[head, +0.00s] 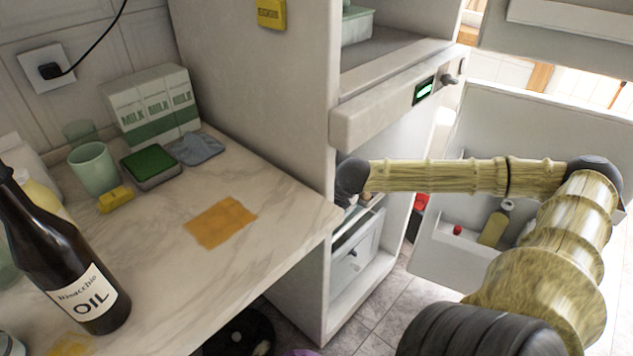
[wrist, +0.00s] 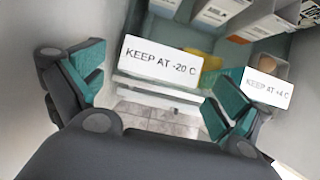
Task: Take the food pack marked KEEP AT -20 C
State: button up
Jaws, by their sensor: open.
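A white rectangular face marked KEEP AT -20 C (wrist: 160,62) shows in the wrist view, between my gripper's fingers and slightly tilted. The rest of this pack is hard to make out. My gripper (wrist: 157,84) is open, with teal pads on either side of the marked face. I cannot tell whether either pad touches it. A second white face marked KEEP AT +4 C (wrist: 267,88) is on the right, beside the right finger. In the head view my arm reaches into the open fridge (head: 345,110), and the gripper and marked packs are hidden there.
Several white boxes (wrist: 220,10) stand at the top of the wrist view, near a yellow item (wrist: 203,60). In the head view, the open fridge door (head: 540,130) is on the right. The counter (head: 170,265) on the left holds an oil bottle (head: 85,290) and milk cartons (head: 150,105).

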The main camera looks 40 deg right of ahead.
jog(key=shift+d+b+x, duration=0.2)
jog(key=shift+b+x, duration=0.9)
jog(key=shift+x, duration=1.05)
jog(key=shift+b+x, duration=0.55)
jog(key=shift+x, duration=0.4)
jog(key=shift+s, duration=0.15)
jog(key=shift+c, duration=0.2)
jog(key=c, duration=1.2)
